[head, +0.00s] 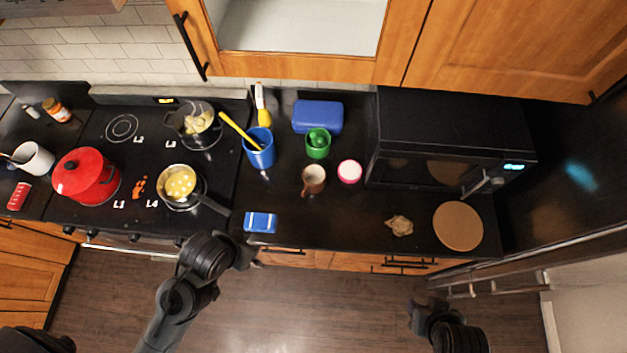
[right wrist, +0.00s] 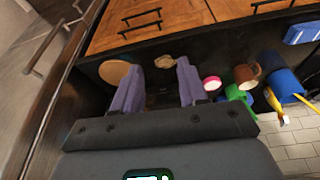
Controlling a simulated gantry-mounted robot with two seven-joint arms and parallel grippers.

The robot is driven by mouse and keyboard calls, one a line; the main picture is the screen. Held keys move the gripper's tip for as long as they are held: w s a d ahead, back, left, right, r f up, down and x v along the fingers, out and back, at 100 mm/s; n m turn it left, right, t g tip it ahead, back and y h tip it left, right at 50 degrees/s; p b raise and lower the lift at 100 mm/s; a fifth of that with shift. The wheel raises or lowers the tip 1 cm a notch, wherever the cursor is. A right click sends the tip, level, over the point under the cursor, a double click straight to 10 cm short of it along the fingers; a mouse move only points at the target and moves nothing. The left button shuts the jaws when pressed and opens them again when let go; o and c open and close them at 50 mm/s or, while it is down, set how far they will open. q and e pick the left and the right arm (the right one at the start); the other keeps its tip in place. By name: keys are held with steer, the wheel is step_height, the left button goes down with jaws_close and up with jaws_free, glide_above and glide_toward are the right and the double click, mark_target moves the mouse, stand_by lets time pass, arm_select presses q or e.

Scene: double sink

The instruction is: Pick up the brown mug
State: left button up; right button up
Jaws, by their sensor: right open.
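The brown mug (head: 313,180) stands on the black counter (head: 350,215), between the blue utensil holder and the pink-rimmed white bowl. It also shows in the right wrist view (right wrist: 245,76), right of my gripper's fingers. My left gripper (head: 250,257) is near the counter's front edge, below the blue-and-white package and apart from the mug; its fingers are too small to read. My right gripper (head: 414,306) is over the floor in front of the counter. In the right wrist view its two fingers (right wrist: 158,85) are spread wide with nothing between them.
The blue utensil holder (head: 259,149), green cup (head: 318,144), blue box (head: 317,117) and pink-rimmed bowl (head: 349,171) stand around the mug. A black microwave (head: 450,140) is to the right. A round board (head: 458,226) and the blue-and-white package (head: 260,222) lie near the front edge.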

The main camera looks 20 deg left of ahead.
stand_by(0.4)
steer(key=o, duration=1.1)
